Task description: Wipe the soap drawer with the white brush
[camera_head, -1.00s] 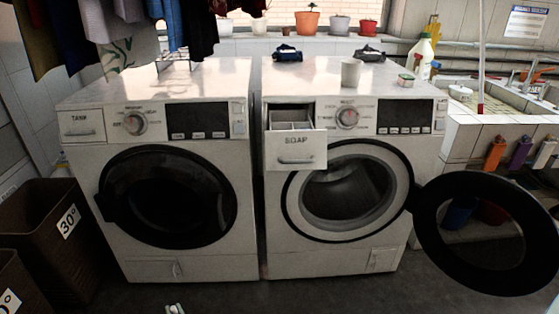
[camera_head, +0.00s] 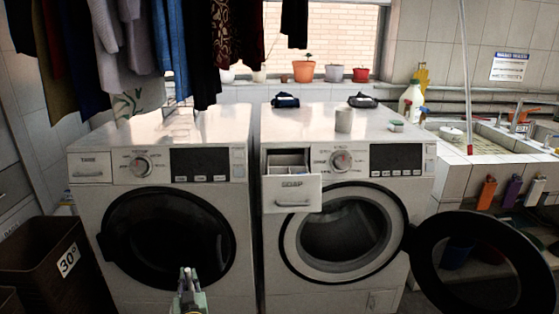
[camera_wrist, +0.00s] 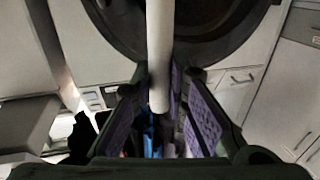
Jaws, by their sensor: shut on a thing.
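The soap drawer (camera_head: 292,196) is pulled out of the upper left of the right washing machine (camera_head: 262,245). It is a white box with an open top, inner compartments and a front marked SOAP. My gripper (camera_head: 188,288) is at the bottom of the head view, in front of the left machine, below and left of the drawer and apart from it. In the wrist view my gripper (camera_wrist: 160,85) has purple pads and is shut on the white brush (camera_wrist: 160,45), whose pale shaft runs up between the fingers. I cannot make out its bristles.
The right machine's round door (camera_head: 480,262) stands open to the right. Clothes (camera_head: 190,50) hang above the left machine. A dark laundry basket (camera_head: 45,260) stands at the left. The space before the drawer is clear.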

